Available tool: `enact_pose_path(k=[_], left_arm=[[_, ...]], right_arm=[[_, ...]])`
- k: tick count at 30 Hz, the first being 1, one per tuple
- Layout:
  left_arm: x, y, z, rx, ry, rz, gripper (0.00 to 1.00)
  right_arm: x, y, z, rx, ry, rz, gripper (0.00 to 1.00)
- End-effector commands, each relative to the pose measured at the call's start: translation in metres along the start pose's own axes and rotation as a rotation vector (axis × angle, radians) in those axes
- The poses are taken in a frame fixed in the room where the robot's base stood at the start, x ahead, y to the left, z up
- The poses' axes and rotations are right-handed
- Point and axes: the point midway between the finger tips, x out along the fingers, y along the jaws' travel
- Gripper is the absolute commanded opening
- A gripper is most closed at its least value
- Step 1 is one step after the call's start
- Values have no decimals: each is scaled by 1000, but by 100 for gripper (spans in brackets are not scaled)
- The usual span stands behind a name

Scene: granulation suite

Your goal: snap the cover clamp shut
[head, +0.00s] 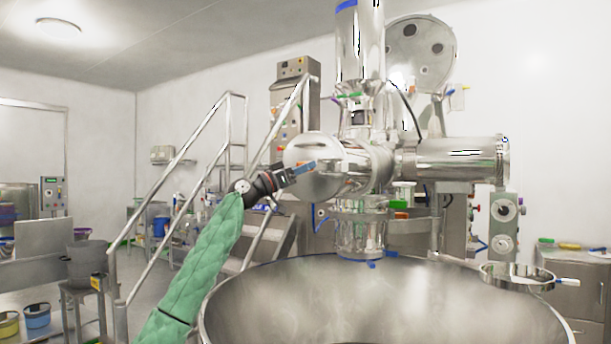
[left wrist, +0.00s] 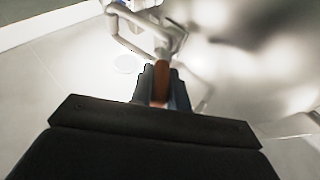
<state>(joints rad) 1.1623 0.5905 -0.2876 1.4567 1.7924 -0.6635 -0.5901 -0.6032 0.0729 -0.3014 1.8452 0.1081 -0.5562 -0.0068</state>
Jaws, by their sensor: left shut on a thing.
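A round steel cover (head: 312,147) closes the end of the horizontal steel housing, left of the vertical column. My left gripper (head: 311,164) reaches in from the left in front of this cover, its blue fingers pointing right. In the left wrist view the fingers (left wrist: 161,84) are closed on an orange-brown handle (left wrist: 161,80), apparently that of the cover clamp. A pale metal bracket (left wrist: 150,32) shows just beyond it. The clamp is too small and too covered by the fingers in the head view to tell how far it is swung. My right gripper is out of view.
A wide open steel bowl (head: 370,300) fills the lower front, right of my left arm. Steps with a tubular handrail (head: 182,160) stand behind the arm on the left. A horizontal steel cylinder (head: 455,160) extends right of the column. A small ring-shaped part (head: 515,284) sits at the bowl's right rim.

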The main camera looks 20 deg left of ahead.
Motion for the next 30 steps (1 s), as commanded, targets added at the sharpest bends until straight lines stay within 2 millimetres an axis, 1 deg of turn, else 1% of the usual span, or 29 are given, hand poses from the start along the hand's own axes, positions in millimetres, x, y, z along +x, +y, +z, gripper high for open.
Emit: enact_pose_path(k=[1, 6, 15, 20, 30], left_arm=[[0, -1, 1, -5, 4, 9, 0], [-1, -4, 1, -22, 3, 51, 0], [1, -11, 0, -68, 3, 156, 0], [4, -17, -2, -108, 4, 252, 0], [8, -29, -1, -187, 2, 447, 0]], right_arm=[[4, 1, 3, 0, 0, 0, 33], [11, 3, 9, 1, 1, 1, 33], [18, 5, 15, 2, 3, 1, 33], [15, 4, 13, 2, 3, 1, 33], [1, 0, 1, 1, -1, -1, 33]])
